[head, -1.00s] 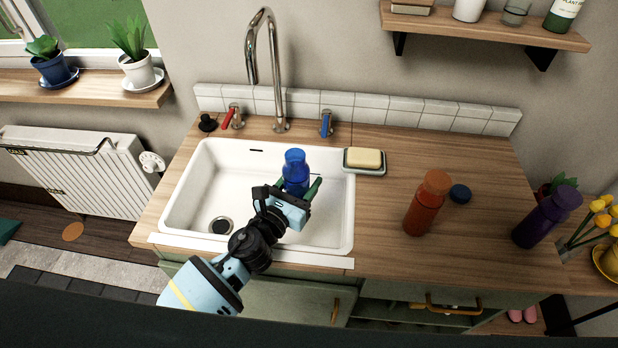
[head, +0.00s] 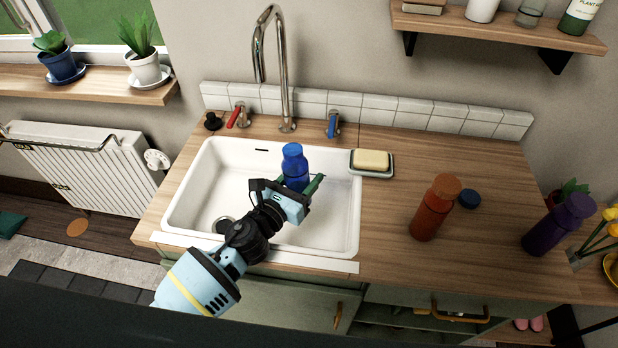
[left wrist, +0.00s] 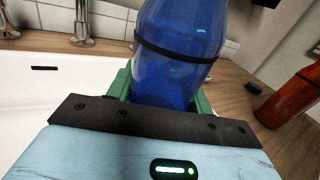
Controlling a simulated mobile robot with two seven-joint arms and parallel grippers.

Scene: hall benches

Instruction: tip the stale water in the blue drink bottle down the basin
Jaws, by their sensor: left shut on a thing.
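The blue drink bottle (head: 294,167) is held above the right part of the white basin (head: 203,180), close to upright with a slight tilt. My left gripper (head: 302,186) is shut on the bottle's body, with green fingers on either side of it. In the left wrist view the blue bottle (left wrist: 182,50) stands between the green fingers and has a dark band around it. Its top is cut off there, and I cannot see the water inside. A loose blue cap (head: 469,198) lies on the counter. My right gripper is not in view.
A tall metal tap (head: 284,70) stands behind the basin, with red (head: 237,117) and blue (head: 332,124) handles. A soap dish (head: 372,164) sits at the basin's right edge. An orange bottle (head: 435,208) and a purple bottle (head: 558,224) stand on the counter.

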